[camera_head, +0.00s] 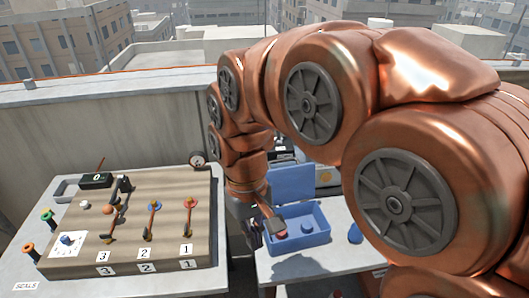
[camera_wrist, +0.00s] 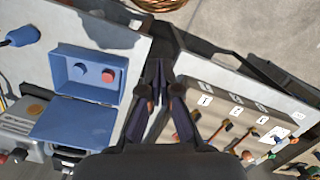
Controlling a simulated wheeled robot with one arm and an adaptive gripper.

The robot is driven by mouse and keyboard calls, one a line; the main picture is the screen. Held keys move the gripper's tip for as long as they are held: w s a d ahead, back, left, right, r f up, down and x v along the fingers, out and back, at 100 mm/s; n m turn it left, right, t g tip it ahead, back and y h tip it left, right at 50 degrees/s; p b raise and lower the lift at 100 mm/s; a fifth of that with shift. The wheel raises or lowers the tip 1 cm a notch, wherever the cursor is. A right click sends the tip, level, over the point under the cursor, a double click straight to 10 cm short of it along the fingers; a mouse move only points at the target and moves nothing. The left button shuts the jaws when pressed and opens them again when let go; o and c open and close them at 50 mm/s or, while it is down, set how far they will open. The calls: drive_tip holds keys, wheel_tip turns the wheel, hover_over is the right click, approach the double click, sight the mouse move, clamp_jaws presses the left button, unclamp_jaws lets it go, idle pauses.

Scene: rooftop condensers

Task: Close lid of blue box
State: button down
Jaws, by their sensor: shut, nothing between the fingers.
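The blue box (camera_head: 308,246) stands on the right-hand table with its lid (camera_head: 292,184) open, raised at the back. My gripper (camera_head: 250,236) is at the box's left side, partly hidden by my own arm. In the wrist view my gripper (camera_wrist: 160,70) is shut and empty, right of the box and apart from box and lid.
A wooden lever board (camera_head: 135,225) stands on the left table, across a narrow gap. A blue knob-like piece (camera_head: 355,234) lies right of the box. A grey device (camera_wrist: 20,125) sits beside the lid. My arm covers much of the right side.

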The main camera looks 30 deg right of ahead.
drive_tip(key=w+d+r+m, duration=0.1)
drive_tip(key=w+d+r, duration=0.25)
drive_tip(key=w, duration=0.45)
drive_tip(key=w+d+r, duration=0.2)
drive_tip(key=w+d, duration=0.3)
drive_tip(key=w, duration=0.3)
drive_tip(key=w+d+m+p, duration=0.2)
drive_tip(key=w+d, duration=0.8)
drive_tip(key=d, duration=0.3)
wheel_tip(320, 180, down, 11)
drive_tip(key=p, duration=0.2)
drive_tip(key=shift+s+a+r+p, duration=0.2)
drive_tip(key=shift+s+a+p, duration=0.15)
drive_tip(key=shift+s+p, duration=0.1)
drive_tip(key=shift+s+r+t+b, duration=0.1)
drive_tip(key=shift+s+t+b, duration=0.1)
drive_tip(key=shift+t+b, duration=0.3)
